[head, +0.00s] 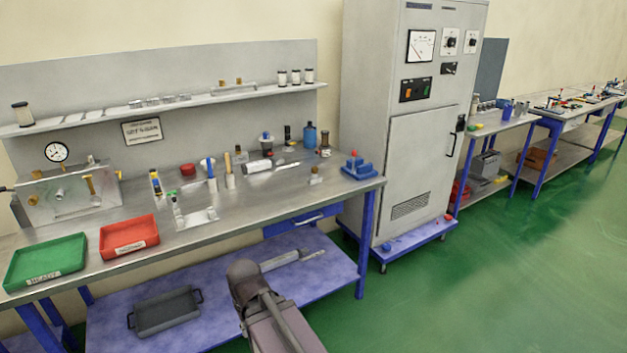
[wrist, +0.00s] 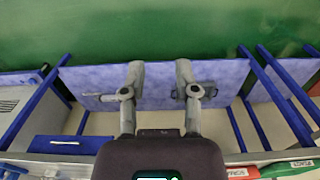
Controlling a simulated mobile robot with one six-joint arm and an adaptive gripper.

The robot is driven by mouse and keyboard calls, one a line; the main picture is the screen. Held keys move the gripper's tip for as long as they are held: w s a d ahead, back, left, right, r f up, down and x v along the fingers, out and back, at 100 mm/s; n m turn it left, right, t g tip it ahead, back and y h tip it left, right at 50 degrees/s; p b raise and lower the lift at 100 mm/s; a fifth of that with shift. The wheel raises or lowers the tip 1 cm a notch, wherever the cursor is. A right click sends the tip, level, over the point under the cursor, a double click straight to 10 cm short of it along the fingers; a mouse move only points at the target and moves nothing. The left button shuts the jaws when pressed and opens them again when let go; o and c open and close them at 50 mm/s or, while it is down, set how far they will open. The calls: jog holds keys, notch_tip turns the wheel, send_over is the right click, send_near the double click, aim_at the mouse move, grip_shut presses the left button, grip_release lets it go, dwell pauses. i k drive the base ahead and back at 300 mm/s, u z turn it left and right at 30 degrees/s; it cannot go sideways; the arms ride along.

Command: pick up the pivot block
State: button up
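I cannot tell for sure which part is the pivot block. A small block with a brownish top (head: 315,176) stands on the bench top (head: 270,205), towards its right end, and may be it. My gripper (wrist: 160,68) is open, with two grey fingers well apart and nothing between them. It is out in front of the bench, over the lower shelf (wrist: 90,84) in the wrist view, away from the small parts on top. In the head view my arm comes up at the bottom middle.
A green tray (head: 45,262) and a red tray (head: 129,235) sit at the bench's left front. A blue part (head: 357,167) is at the right end. A gauge box (head: 68,195), bottles and tools stand behind. A dark tray (head: 165,311) lies on the lower shelf. A cabinet (head: 405,130) stands right.

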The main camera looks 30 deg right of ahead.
aim_at(315, 178)
jog(key=z, duration=0.05)
jog(key=k, duration=0.15)
jog(key=z, duration=2.7)
jog(key=i, duration=1.7)
